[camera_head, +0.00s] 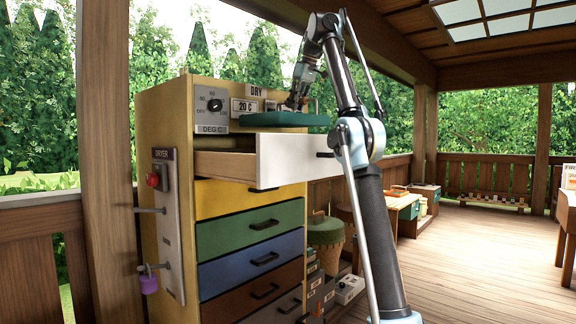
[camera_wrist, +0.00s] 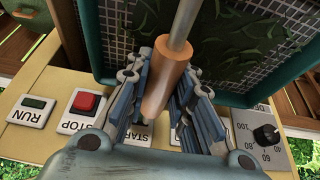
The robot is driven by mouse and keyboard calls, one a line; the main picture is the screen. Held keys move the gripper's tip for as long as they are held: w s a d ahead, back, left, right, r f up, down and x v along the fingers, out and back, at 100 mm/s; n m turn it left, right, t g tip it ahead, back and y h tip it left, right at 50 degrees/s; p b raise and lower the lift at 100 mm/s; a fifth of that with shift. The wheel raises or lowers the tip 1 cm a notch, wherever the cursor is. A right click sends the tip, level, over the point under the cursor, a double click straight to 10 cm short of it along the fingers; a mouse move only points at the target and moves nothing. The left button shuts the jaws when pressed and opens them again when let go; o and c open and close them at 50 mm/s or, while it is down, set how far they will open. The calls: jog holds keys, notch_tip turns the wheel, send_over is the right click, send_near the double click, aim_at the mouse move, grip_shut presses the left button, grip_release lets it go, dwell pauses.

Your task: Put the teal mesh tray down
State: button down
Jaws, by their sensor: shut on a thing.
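The teal mesh tray (camera_head: 285,119) is in the head view, above the pulled-out white-fronted drawer (camera_head: 297,158) of the dryer cabinet. In the wrist view the tray (camera_wrist: 88,30) shows its teal rim, its grey mesh and dark green leaves (camera_wrist: 225,32) lying in it. My gripper (camera_head: 297,100) is over the tray. In the wrist view my gripper (camera_wrist: 165,86) is shut on the copper-coloured grip of a rod handle (camera_wrist: 163,80) that stands over the tray. Whether the tray touches the drawer or hangs clear of it I cannot tell.
The dryer cabinet (camera_head: 163,115) has a dial (camera_head: 213,103) and a side panel with a red button (camera_head: 153,179). Closed coloured drawers (camera_head: 250,229) lie below. A STOP button (camera_wrist: 84,101) shows in the wrist view. The deck floor (camera_head: 460,260) at right is clear.

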jog(key=shift+w+d+f, duration=0.1)
jog(key=shift+w+f, duration=0.1)
jog(key=shift+f, duration=0.45)
jog(key=shift+s+f, duration=0.15)
jog(key=shift+f, duration=4.2)
jog(key=shift+f, duration=0.6)
jog(key=c, duration=1.4)
grip_release()
